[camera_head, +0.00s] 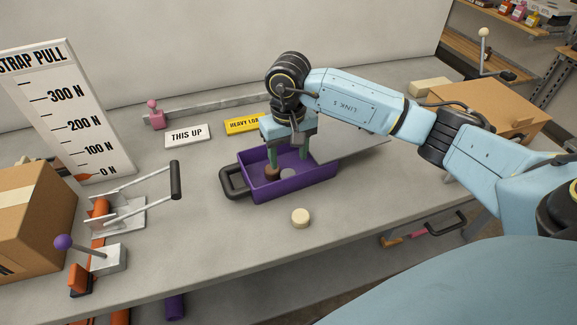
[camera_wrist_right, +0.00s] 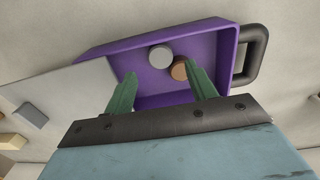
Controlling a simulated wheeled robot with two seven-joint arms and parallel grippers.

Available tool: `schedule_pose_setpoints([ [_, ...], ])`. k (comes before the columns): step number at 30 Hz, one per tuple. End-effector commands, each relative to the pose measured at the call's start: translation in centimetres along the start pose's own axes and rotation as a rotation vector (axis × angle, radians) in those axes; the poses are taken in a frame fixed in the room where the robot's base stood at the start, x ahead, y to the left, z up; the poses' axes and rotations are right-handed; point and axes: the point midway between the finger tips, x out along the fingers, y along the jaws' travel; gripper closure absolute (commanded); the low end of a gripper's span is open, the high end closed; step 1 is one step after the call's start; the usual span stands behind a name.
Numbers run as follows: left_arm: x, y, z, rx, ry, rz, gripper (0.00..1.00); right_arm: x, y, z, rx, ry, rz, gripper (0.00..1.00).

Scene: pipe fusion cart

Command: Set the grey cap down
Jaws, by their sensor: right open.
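The grey cap (camera_head: 288,173) lies in the purple tray (camera_head: 300,190). In the right wrist view the grey cap (camera_wrist_right: 160,56) sits on the floor of the purple tray (camera_wrist_right: 215,45), next to a brown cap (camera_wrist_right: 179,69). My right gripper (camera_head: 289,172) reaches down over the tray with its green fingers apart. In the right wrist view the open fingers of my right gripper (camera_wrist_right: 160,82) have nothing between their tips, and the grey cap lies just beyond them. In the head view the fingers partly hide the brown cap (camera_head: 272,171). My left gripper is not in view.
A cream cap (camera_head: 300,218) lies on the grey bench in front of the tray. A grey flat plate (camera_head: 350,147) adjoins the tray's right side. A lever clamp (camera_head: 120,208) and a cardboard box (camera_head: 30,220) stand at the left. The bench front is mostly clear.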

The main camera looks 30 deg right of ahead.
Motion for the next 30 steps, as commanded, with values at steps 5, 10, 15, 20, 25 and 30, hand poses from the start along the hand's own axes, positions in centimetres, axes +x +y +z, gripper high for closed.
schedule_pose_setpoints([
  [5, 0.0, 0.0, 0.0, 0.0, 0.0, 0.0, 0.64, -3.8, 0.0, -0.1, -0.001, 0.004, 0.0, 0.44],
  [10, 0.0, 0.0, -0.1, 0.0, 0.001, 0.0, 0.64, -5.8, 0.0, 0.0, 0.0, 0.0, 0.0, 0.44],
  [15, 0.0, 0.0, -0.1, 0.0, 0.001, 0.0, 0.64, -6.5, 0.0, 0.0, 0.0, -0.001, 0.0, 0.44],
  [20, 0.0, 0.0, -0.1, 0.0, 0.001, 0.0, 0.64, -6.5, 0.0, 0.0, 0.0, -0.001, 0.0, 0.44],
  [25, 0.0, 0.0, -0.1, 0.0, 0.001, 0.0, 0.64, -6.5, 0.0, 0.0, 0.0, -0.001, 0.0, 0.44],
  [30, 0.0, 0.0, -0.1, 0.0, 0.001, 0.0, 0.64, -6.4, 0.0, 0.0, 0.0, -0.001, 0.0, 0.44],
])
